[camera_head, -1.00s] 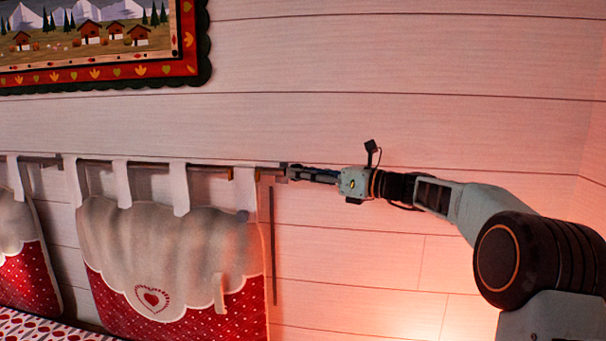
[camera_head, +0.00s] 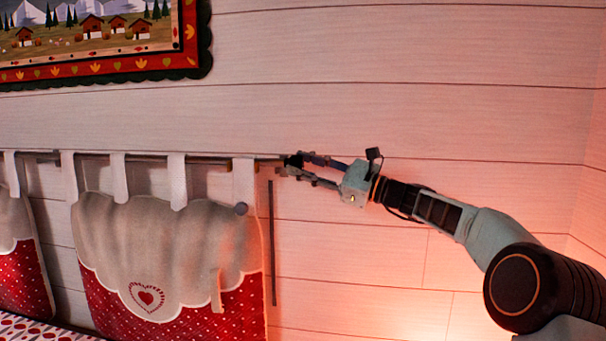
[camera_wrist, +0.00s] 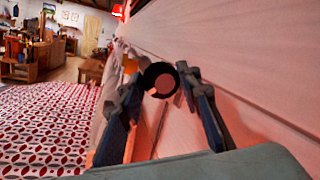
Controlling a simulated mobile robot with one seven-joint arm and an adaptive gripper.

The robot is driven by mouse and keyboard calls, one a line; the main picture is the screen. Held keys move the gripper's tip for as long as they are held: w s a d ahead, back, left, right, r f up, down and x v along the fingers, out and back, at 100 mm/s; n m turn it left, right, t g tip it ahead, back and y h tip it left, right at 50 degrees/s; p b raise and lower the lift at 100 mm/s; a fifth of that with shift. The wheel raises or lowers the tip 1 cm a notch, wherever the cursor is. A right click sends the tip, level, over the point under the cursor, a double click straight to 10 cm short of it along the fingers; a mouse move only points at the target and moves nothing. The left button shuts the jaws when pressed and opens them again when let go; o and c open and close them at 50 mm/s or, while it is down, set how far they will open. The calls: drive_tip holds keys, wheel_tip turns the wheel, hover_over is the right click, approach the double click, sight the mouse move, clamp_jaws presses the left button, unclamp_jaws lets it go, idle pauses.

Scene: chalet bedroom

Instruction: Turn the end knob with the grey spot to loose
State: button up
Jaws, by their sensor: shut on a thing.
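The end knob (camera_wrist: 149,76) is a dark round piece with a dull brownish-grey round spot (camera_wrist: 165,83) on its face, seen end-on in the wrist view. My gripper (camera_wrist: 160,80) has one finger on each side of it and is shut on it. In the head view the knob (camera_head: 291,160) is a small dark shape at the right end of the curtain rod (camera_head: 215,160), between the fingertips of my gripper (camera_head: 287,166). The fingers partly hide it. How far it is turned cannot be told.
A padded hanging (camera_head: 170,235) with a red dotted lower part hangs from the rod by white tabs. A thin dark vertical bar (camera_head: 273,245) is on the wall below my gripper. A framed picture (camera_head: 95,45) hangs above left. The bed (camera_wrist: 45,125) lies left in the wrist view.

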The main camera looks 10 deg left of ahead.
drive_tip(key=n, duration=0.3)
drive_tip(key=shift+w+n+g+y, duration=0.1)
drive_tip(key=shift+n+g+y, duration=0.2)
drive_tip(key=shift+g+y, duration=0.1)
drive_tip(key=n, duration=0.1)
drive_tip(key=n+g+p, duration=0.1)
drive_tip(key=n, duration=0.1)
drive_tip(key=shift+r+n+g+y, duration=0.1)
drive_tip(key=shift+n+g+y, duration=0.2)
drive_tip(key=n+g+p, duration=0.1)
drive_tip(key=n+p, duration=0.2)
drive_tip(key=n, duration=0.1)
drive_tip(key=shift+w+g+p, duration=0.1)
drive_tip(key=shift+g+p, duration=0.2)
drive_tip(key=shift+g, duration=0.1)
drive_tip(key=shift+n+g+p, duration=0.6)
drive_tip(key=shift+n+p, duration=0.6)
drive_tip(key=shift+f+n, duration=0.2)
drive_tip(key=shift+n, duration=0.1)
drive_tip(key=o, duration=1.2)
drive_tip(key=shift+c, duration=0.2)
drive_tip(key=s+v, duration=0.1)
drive_tip(key=v, duration=1.1)
drive_tip(key=shift+w, duration=0.5)
